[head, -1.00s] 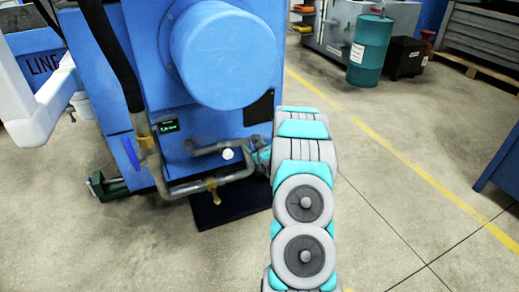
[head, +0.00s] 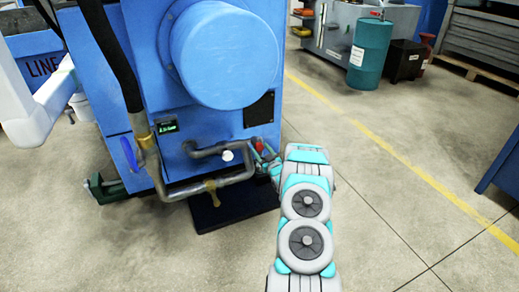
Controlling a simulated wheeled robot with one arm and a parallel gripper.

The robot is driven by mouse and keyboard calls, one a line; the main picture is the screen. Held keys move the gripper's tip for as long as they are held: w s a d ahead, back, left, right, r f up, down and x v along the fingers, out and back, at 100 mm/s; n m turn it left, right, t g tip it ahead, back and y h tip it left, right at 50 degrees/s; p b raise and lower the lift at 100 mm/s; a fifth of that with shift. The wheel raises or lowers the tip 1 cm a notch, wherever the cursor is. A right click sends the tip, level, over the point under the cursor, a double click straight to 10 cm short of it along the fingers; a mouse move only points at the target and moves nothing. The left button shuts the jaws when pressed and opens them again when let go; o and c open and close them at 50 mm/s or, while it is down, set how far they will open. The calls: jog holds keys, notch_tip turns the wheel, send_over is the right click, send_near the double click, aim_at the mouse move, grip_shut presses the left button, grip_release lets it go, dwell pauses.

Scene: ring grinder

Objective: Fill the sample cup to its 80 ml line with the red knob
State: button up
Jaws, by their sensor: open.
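The red knob (head: 259,146) shows as a small red spot on the pipework at the lower right of the blue machine's front. My gripper (head: 264,157) is right at it, with teal and grey finger parts beside it. The jaws are open; whether they touch the knob is too small to tell. My arm comes in from the bottom right. I cannot make out a sample cup or an 80 ml line for sure. A small white round thing (head: 227,155) shows in front of the pipe, left of my gripper.
The blue machine (head: 205,115) carries a bent grey pipe (head: 180,190), a brass tap (head: 211,186), a blue handle (head: 129,155) and a small green-lit display (head: 167,127). A dark tray (head: 232,211) lies below. A teal drum (head: 370,55) stands far right.

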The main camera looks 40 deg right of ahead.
jog(key=shift+x, duration=1.05)
grip_shut()
